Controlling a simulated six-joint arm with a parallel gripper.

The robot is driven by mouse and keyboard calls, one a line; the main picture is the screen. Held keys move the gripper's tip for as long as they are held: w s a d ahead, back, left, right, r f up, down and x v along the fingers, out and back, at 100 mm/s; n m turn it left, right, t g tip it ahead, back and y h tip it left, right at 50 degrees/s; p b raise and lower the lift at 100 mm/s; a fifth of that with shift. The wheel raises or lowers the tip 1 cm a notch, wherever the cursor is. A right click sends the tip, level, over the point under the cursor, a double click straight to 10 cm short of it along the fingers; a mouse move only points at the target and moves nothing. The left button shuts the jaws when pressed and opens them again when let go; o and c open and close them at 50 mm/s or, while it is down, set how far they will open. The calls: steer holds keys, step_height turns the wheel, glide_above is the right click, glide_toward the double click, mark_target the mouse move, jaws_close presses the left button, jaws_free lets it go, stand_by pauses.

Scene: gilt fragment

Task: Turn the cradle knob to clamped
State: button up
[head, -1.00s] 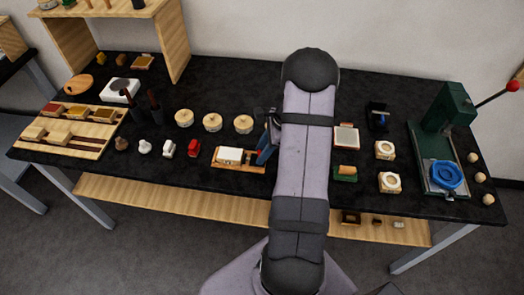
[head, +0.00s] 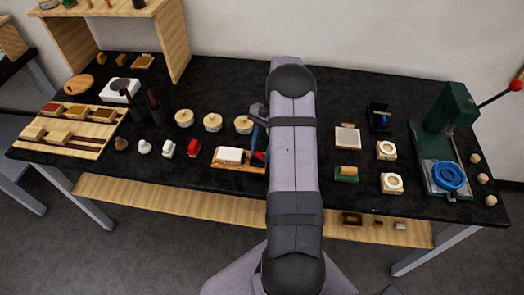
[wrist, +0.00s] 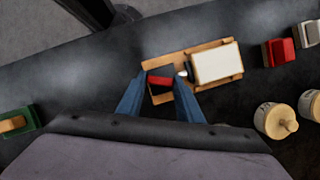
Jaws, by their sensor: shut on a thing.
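The cradle (head: 227,166) is a wooden base at the front middle of the table, carrying a white block (head: 230,155). It also shows in the wrist view (wrist: 180,54), with the white block (wrist: 216,63) on its right part. The cradle knob (wrist: 160,82), dark with a red strip, is at the cradle's left end in the wrist view. My gripper (wrist: 160,76) has its blue fingers on either side of the knob and is shut on it. In the head view my gripper (head: 260,144) is partly hidden by my arm. I cannot read any clamped mark.
Round wooden pots (head: 212,122) stand behind the cradle. A red block (head: 193,148) and a white one (head: 168,148) stand to its left. A green block with a wooden top (head: 346,173) lies right of my arm. A green press (head: 447,150) stands at the far right.

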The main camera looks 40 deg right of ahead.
steer(key=n, duration=0.2)
steer(key=n+g+h, duration=0.1)
steer(key=n, duration=0.1)
steer(key=shift+w+n+b, duration=0.2)
steer(key=shift+n+b, duration=0.1)
steer(key=shift+n, duration=0.1)
steer(key=shift+g, duration=0.3)
steer(key=o, duration=1.1)
steer(key=shift+a, duration=0.1)
steer(key=b+v, duration=0.2)
steer(key=v, duration=0.5)
steer(key=shift+r, duration=0.25)
